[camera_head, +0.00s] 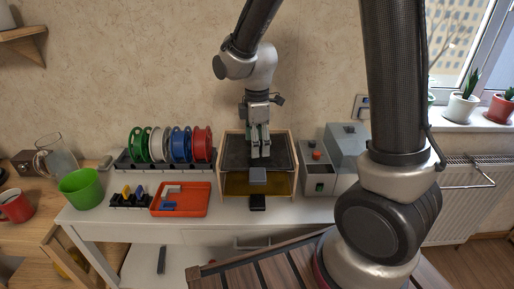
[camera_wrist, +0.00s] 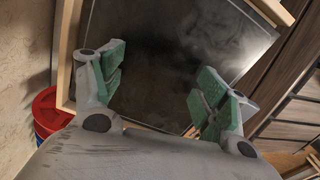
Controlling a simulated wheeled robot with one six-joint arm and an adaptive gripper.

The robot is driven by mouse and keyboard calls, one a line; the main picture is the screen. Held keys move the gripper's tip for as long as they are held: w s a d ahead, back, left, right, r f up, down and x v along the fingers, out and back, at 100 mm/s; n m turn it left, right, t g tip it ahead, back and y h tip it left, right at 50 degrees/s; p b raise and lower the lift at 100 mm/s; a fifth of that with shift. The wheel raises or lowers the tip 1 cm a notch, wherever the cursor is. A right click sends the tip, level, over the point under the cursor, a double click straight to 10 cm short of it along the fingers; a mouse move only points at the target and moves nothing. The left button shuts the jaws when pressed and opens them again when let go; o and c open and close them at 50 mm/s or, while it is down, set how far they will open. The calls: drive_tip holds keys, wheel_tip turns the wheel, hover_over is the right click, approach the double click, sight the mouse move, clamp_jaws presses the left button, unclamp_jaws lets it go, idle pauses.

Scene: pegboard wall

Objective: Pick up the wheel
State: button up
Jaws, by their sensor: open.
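My gripper (camera_head: 260,150) is open and empty, pointing down over the dark plate (camera_head: 236,150) of a wood-framed box. In the wrist view, my gripper (camera_wrist: 158,88) has its green-padded fingers spread wide, with only the bare dark plate (camera_wrist: 165,45) between and beyond them. I cannot tell for sure which thing is the wheel. Wheel-like spools stand in a rack left of the box: a green spool (camera_head: 139,144), a white one (camera_head: 158,144), blue ones (camera_head: 181,144) and a red spool (camera_head: 202,145). The red spool also shows at the wrist view's left edge (camera_wrist: 48,112).
An orange tray (camera_head: 196,208) with small pieces and a dark rack (camera_head: 130,200) stand left of the box. A green cup (camera_head: 82,188), a glass jug (camera_head: 56,160) and a red mug (camera_head: 15,206) are farther left. A grey machine (camera_head: 345,145) stands close right.

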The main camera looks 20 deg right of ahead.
drive_tip(key=c, duration=0.9)
drive_tip(key=shift+r, duration=0.1)
drive_tip(key=shift+c, duration=0.2)
